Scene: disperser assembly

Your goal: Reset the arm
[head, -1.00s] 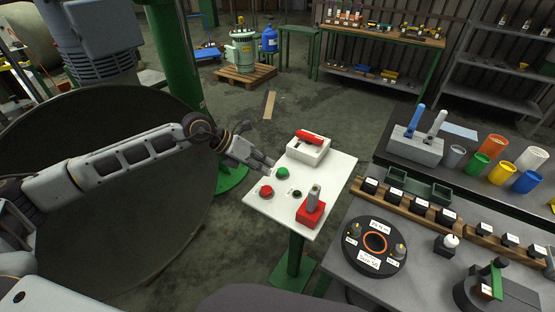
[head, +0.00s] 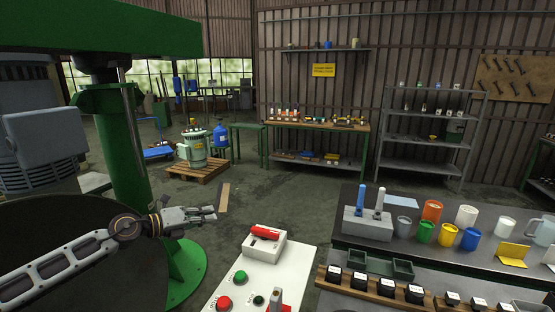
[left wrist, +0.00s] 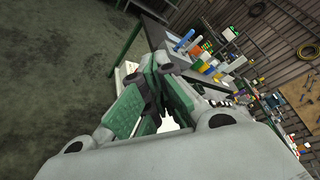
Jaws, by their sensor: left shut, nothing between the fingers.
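My left gripper (head: 212,214) is at the left of the head view, its arm coming in from the lower left. It is shut and empty, held in the air beside the white control panel (head: 262,272), apart from it. In the left wrist view its green-padded fingers (left wrist: 155,100) are together with nothing between them. The panel carries a green button (head: 240,277), a red button (head: 224,303) and a white box with a red switch (head: 265,232). A red block with a grey lever is cut off at the lower edge. My right gripper is not in view.
A large dark round vessel (head: 80,225) and a green column (head: 125,140) stand at the left, close to my arm. A grey workbench (head: 345,218) with cups and wooden racks is at the right. Open floor (head: 300,190) lies behind the panel.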

